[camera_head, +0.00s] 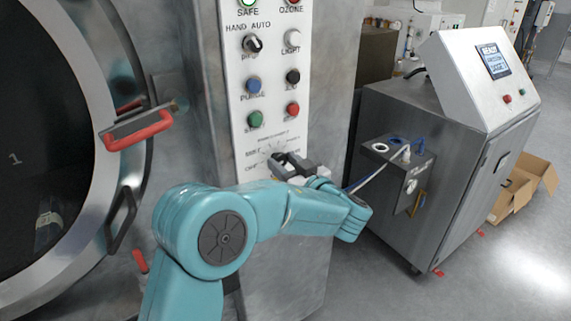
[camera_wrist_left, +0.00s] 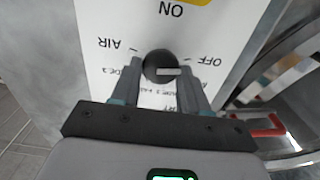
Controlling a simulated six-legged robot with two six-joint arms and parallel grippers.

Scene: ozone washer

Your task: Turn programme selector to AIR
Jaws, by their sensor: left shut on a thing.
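The programme selector is a dark round knob (camera_wrist_left: 161,62) low on a white panel. In the left wrist view it sits between the two fingers of my left gripper (camera_wrist_left: 158,85), which is shut on it. A light pointer bar on the knob lies toward the right of that picture, on the OFF side. The AIR label (camera_wrist_left: 126,45) is on the left, and the picture is upside down. My right gripper is not in view.
The white panel (camera_head: 268,80) carries several buttons and knobs above the dial. A round door with a red handle (camera_head: 137,131) is at the left. A steel cabinet (camera_head: 425,140) with a sloped screen stands at the right, with a cardboard box (camera_head: 525,185) beyond it.

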